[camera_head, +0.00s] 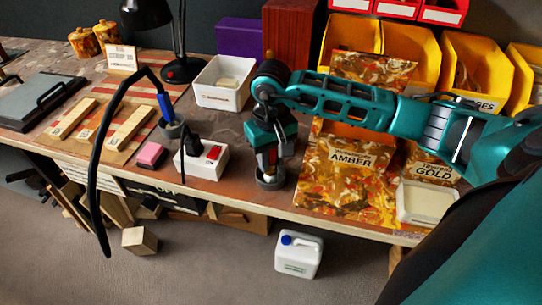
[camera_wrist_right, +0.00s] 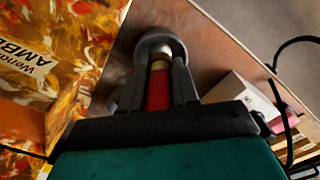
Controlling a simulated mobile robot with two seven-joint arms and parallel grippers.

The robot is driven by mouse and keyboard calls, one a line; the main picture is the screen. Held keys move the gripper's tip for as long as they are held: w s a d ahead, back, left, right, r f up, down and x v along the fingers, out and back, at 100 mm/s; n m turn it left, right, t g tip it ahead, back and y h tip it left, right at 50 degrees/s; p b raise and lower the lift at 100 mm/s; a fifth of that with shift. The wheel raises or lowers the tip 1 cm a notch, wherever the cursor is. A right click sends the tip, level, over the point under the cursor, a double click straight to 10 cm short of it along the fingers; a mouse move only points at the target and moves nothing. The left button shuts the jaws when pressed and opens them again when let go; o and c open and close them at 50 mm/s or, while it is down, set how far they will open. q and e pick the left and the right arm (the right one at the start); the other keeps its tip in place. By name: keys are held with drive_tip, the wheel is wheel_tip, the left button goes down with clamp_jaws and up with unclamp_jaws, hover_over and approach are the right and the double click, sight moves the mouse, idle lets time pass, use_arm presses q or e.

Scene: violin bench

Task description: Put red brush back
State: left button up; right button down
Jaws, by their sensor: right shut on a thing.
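My right gripper (camera_wrist_right: 160,88) is shut on the red brush (camera_wrist_right: 157,92). The brush's red handle sits between the two fingers, with a pale band at its far end. In the head view the right gripper (camera_head: 268,158) points down at the bench near its front edge. A round grey cup (camera_head: 270,181) stands directly under it, and shows in the wrist view as a grey ring (camera_wrist_right: 160,43) around the brush's far end. I cannot tell how deep the brush reaches into the cup. My left gripper is not in view.
A white power strip (camera_head: 203,162) with a red switch lies left of the cup. A blue-handled tool (camera_head: 165,106) with a looping black cable stands in another holder. The AMBER bag (camera_head: 345,185) is close on the right; a white box (camera_head: 223,92) stands behind left.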

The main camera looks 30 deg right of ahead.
drive_tip(key=shift+f+b, duration=0.2)
drive_tip(key=shift+b, duration=0.1)
drive_tip(key=c, duration=0.8)
unclamp_jaws()
drive_tip(key=shift+r, duration=0.1)
drive_tip(key=shift+c, duration=0.2)
drive_tip(key=shift+r+p, duration=0.4)
drive_tip(key=shift+r, duration=0.05)
wheel_tip(320, 180, up, 12)
drive_tip(key=shift+f, duration=0.25)
